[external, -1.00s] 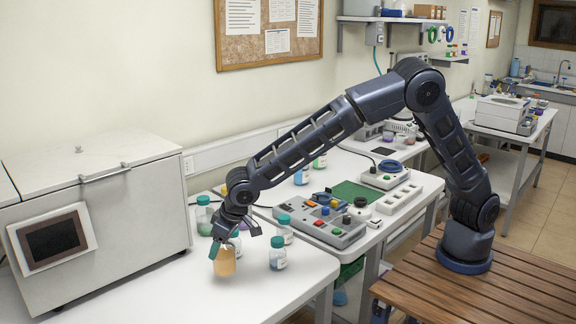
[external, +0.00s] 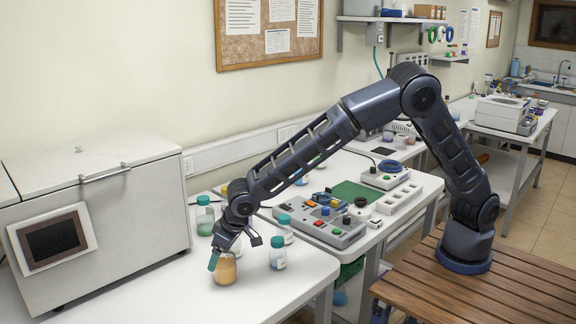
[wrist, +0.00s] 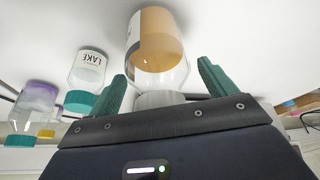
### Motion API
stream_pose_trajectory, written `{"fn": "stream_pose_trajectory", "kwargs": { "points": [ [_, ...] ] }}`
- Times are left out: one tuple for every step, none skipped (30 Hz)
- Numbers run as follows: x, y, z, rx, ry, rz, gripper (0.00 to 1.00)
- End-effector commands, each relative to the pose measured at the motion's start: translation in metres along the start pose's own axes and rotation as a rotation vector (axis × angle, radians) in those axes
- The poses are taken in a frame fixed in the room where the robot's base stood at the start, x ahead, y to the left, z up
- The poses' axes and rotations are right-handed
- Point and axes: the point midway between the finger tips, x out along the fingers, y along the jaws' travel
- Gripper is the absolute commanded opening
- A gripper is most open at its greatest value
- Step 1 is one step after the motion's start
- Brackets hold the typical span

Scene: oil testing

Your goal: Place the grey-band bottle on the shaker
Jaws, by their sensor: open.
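A bottle of orange liquid (external: 226,271) with a pale grey cap stands near the front of the white bench. In the wrist view the bottle (wrist: 155,45) shows a white label with a dark edge; I cannot be sure that this is the grey band. My gripper (external: 222,256) is at its top. In the wrist view my gripper (wrist: 162,88) is open, with one green finger on each side of the cap and gaps beside it. A device with a round blue-grey top (external: 389,168), perhaps the shaker, sits on the second bench.
Teal-capped bottles stand close by, one to the right (external: 278,253) and one behind left (external: 204,216). A large white cabinet (external: 110,230) is at left. A button panel (external: 320,222) lies right, before the blue-topped device.

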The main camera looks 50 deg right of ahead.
Motion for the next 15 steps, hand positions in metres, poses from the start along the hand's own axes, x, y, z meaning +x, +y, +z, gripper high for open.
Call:
{"fn": "stream_pose_trajectory", "kwargs": {
  "points": [
    [-0.001, 0.000, -0.001, 0.000, 0.000, 0.000, 0.84],
    [-0.002, 0.000, -0.001, 0.000, 0.001, -0.001, 0.84],
    [-0.004, 0.000, -0.002, 0.000, 0.001, -0.001, 0.84],
    [-0.007, 0.000, -0.002, 0.000, 0.001, -0.001, 0.84],
    [-0.010, -0.001, -0.002, 0.000, 0.002, -0.002, 0.84],
    [-0.015, -0.001, -0.002, 0.000, 0.002, -0.002, 0.84],
    [-0.020, -0.001, -0.002, 0.001, 0.002, -0.002, 0.84],
    [-0.025, 0.000, -0.002, 0.001, 0.001, -0.002, 0.84],
    [-0.032, 0.000, -0.002, 0.001, 0.002, -0.002, 0.84],
    [-0.038, 0.000, -0.002, 0.001, 0.003, -0.003, 0.84],
    [-0.044, -0.001, -0.002, 0.001, 0.003, -0.003, 0.84],
    [-0.052, -0.001, -0.002, 0.000, 0.002, -0.002, 0.84],
    [-0.058, -0.001, -0.002, 0.000, 0.002, -0.003, 0.84],
    [-0.064, -0.001, -0.002, 0.000, 0.003, -0.003, 0.84],
    [-0.072, -0.001, -0.002, 0.000, 0.003, -0.003, 0.84]
  ]
}}
